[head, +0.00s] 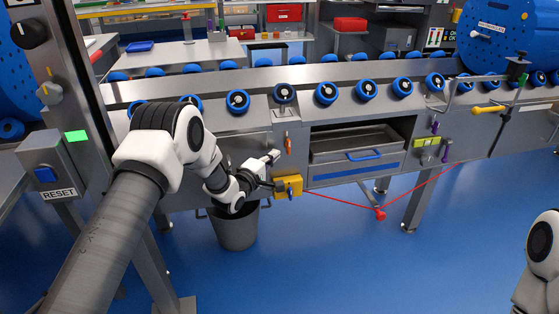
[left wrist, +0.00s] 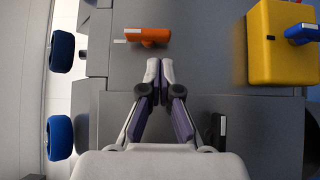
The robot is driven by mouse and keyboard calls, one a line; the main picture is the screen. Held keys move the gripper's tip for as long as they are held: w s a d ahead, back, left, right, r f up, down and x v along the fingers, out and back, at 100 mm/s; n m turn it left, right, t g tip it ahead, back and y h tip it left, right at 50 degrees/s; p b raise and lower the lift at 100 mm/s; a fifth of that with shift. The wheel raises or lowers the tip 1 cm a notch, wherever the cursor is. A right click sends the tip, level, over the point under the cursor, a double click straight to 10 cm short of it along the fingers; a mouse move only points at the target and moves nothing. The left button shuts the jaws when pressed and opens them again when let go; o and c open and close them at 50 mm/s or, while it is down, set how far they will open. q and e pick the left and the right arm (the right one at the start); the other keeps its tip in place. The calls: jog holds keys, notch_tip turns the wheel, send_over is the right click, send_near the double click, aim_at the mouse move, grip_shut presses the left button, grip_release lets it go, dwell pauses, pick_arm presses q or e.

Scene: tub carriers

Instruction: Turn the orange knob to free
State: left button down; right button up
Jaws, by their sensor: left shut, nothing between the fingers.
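The orange knob (head: 289,145) is on the grey front panel of the conveyor, above the yellow box. In the left wrist view the orange knob (left wrist: 148,35) is a bar with a pale mark at its left end, just beyond my fingertips. My left gripper (head: 273,156) is close to the panel, just left of and slightly below the knob. In the left wrist view its fingertips (left wrist: 160,66) are together with nothing between them, apart from the knob. My right gripper is out of view; only part of my right arm shows at the right edge.
The yellow box (head: 288,186) with a blue part is just below the knob; it also shows in the wrist view (left wrist: 284,42). A red cord (head: 345,199) runs from it. A drawer (head: 357,160) is to the right, and a grey bucket (head: 236,228) stands below my gripper.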

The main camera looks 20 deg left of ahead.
pick_arm(q)
jog(key=shift+w+d, duration=0.6)
jog(key=shift+d, duration=0.3)
jog(key=shift+f+b, duration=0.15)
jog(key=shift+b, duration=0.4)
jog(key=shift+d+f+n+t+b, duration=0.1)
jog(key=shift+f+n+t+b, duration=0.1)
jog(key=shift+n+t+b, duration=0.6)
